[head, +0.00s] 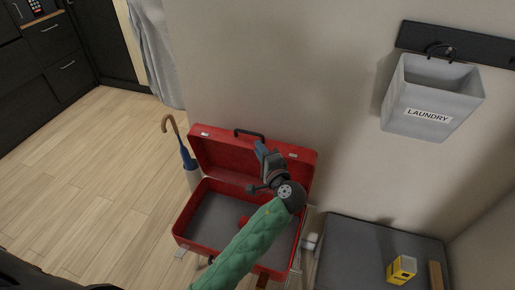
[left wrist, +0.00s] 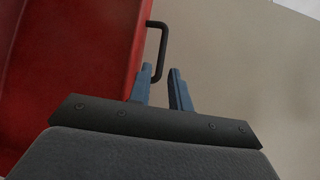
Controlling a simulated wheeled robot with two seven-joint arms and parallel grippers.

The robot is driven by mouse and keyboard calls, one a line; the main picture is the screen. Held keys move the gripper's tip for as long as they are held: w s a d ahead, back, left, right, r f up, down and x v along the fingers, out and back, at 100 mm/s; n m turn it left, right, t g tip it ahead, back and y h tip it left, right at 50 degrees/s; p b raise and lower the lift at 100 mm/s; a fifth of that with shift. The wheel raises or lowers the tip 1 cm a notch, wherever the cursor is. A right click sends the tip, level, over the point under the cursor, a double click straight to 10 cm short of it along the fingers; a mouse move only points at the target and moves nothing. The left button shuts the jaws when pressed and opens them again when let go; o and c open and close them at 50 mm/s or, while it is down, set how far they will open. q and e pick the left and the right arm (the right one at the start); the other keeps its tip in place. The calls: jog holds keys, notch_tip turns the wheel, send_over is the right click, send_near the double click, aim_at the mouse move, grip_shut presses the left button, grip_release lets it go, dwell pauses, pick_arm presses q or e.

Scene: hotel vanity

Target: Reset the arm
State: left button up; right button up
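My left arm, in a green quilted sleeve, reaches over an open red suitcase (head: 205,243) on the floor. My left gripper (head: 262,150) is in front of the raised lid, near the black handle (head: 249,134). A small red thing (head: 243,220) lies in the suitcase, partly hidden by my arm. My right gripper is in neither view.
An umbrella with a curved wooden handle (head: 172,124) stands in a pale holder (head: 193,178) left of the suitcase. A grey laundry bag (head: 425,100) hangs on the wall. A dark bench (head: 350,250) at right holds a yellow box (head: 402,269). The wooden floor at left is clear.

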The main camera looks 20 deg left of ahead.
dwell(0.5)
